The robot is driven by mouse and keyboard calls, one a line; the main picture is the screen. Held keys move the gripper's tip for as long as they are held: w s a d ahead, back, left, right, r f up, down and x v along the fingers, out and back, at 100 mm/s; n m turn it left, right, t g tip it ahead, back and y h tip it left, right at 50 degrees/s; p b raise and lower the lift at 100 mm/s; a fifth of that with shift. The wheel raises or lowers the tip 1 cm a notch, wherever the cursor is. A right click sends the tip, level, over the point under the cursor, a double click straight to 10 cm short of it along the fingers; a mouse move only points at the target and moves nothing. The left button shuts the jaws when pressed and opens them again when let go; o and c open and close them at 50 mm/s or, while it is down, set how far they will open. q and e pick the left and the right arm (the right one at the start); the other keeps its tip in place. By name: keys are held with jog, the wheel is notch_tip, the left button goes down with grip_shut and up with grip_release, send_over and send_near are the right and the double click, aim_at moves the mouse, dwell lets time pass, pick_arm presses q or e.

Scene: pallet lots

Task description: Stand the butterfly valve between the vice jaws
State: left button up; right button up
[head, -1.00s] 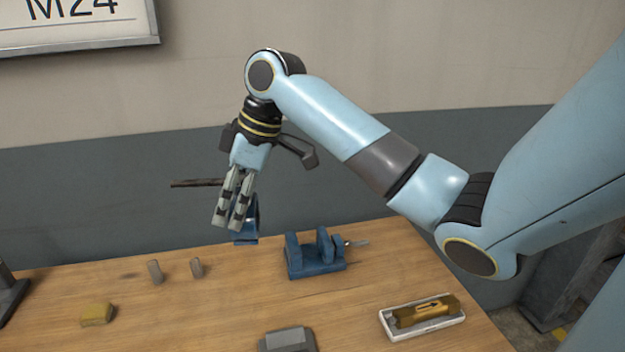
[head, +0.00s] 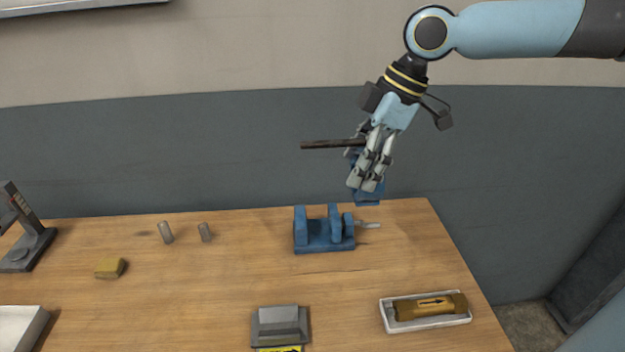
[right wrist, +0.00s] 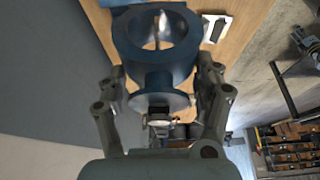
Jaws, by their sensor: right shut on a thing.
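My right gripper (head: 368,180) is shut on the butterfly valve, holding it in the air behind and slightly right of the vice. The valve has a blue ring body (head: 368,197), mostly hidden behind the fingers, and a long dark handle (head: 333,144) pointing left. In the right wrist view the blue ring (right wrist: 157,70) sits between the two fingers (right wrist: 160,100), its open bore showing a thin bright disc edge. The blue vice (head: 323,245) stands on the table, its jaws apart and the gap empty, with a pale screw handle at its right. My left gripper is not in view.
A white tray (head: 428,322) with a brass cylinder (head: 430,305) lies front right. A grey block (head: 280,325) stands front centre. Two grey pins (head: 165,232) and a yellow block (head: 110,268) lie left. A dark stand (head: 25,240) is far left. The table around the vice is clear.

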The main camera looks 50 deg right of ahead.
jog(key=w+a+f+b, duration=0.1)
jog(key=w+f, duration=0.9)
jog(key=shift+w+a+f+b, duration=0.2)
jog(key=shift+w+b, duration=0.1)
jog(key=shift+f, duration=0.45)
jog(key=shift+f, duration=0.15)
jog(key=o, duration=1.7)
